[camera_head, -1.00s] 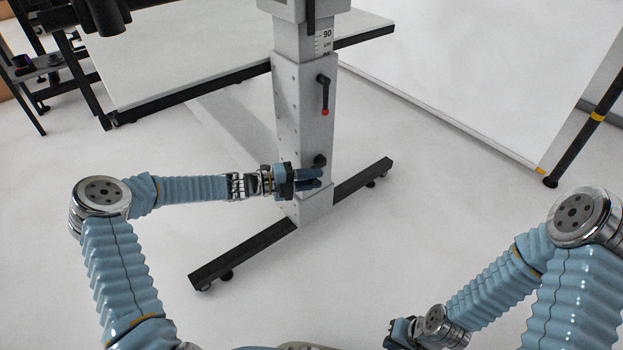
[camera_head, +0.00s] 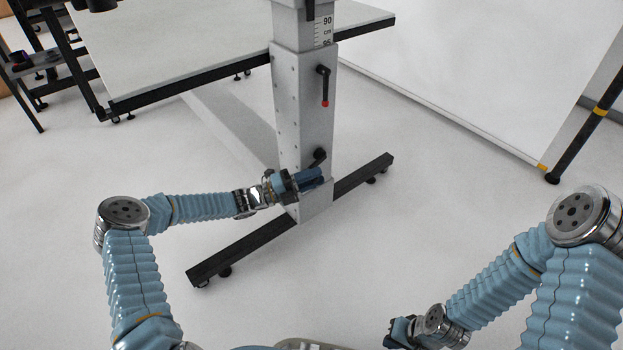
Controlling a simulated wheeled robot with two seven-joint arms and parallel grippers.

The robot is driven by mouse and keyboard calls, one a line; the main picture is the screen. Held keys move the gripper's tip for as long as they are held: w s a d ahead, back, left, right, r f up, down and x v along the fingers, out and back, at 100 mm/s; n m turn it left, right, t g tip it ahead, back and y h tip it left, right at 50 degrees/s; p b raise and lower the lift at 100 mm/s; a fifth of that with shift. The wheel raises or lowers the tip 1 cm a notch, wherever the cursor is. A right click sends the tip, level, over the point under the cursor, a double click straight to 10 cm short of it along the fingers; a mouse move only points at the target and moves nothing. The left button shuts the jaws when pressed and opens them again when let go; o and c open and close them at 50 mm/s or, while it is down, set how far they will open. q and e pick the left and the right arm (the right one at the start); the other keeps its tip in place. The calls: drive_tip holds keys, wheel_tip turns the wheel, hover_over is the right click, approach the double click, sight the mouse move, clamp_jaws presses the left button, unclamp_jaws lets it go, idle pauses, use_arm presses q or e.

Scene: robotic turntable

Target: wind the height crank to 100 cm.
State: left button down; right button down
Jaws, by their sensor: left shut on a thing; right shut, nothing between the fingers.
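The grey column (camera_head: 287,110) of the stand rises at the centre. On its front near the bottom is the black height crank (camera_head: 319,156), its arm slanting down left to my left gripper (camera_head: 312,177). That gripper is shut on the crank's handle, which its fingers mostly hide. Higher up, the white scale (camera_head: 323,31) shows 90, cm and, just above the sleeve's top edge, 95. A black lever (camera_head: 324,86) with a red tip hangs straight down below the scale. My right gripper (camera_head: 393,334) is low in the picture, shut and empty, away from the stand.
The stand's black foot bar (camera_head: 243,252) runs diagonally on castors across the pale floor. A white panel with a dark edge (camera_head: 190,91) lies behind the column. A large white board (camera_head: 470,75) and a black pole (camera_head: 580,135) stand at right.

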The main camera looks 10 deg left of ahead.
use_arm(q)
drive_tip(key=shift+w+d+f+m+h+b, duration=0.1)
drive_tip(key=shift+f+m+h+b, duration=0.1)
drive_tip(key=shift+f+h+b, duration=0.2)
drive_tip(key=shift+w+d+f+m+h+b, duration=0.1)
drive_tip(key=shift+f+m+h+b, duration=0.15)
drive_tip(key=shift+f+b, duration=0.2)
drive_tip(key=shift+w+m+h+b, duration=0.1)
drive_tip(key=shift+m+h+b, duration=0.15)
drive_tip(key=shift+h+b, duration=0.2)
drive_tip(key=shift+r, duration=0.1)
drive_tip(key=c, duration=1)
unclamp_jaws()
drive_tip(key=p+v, duration=0.1)
drive_tip(key=v, duration=1.2)
drive_tip(key=shift+s+a+f, duration=0.2)
drive_tip(key=shift+f, duration=0.15)
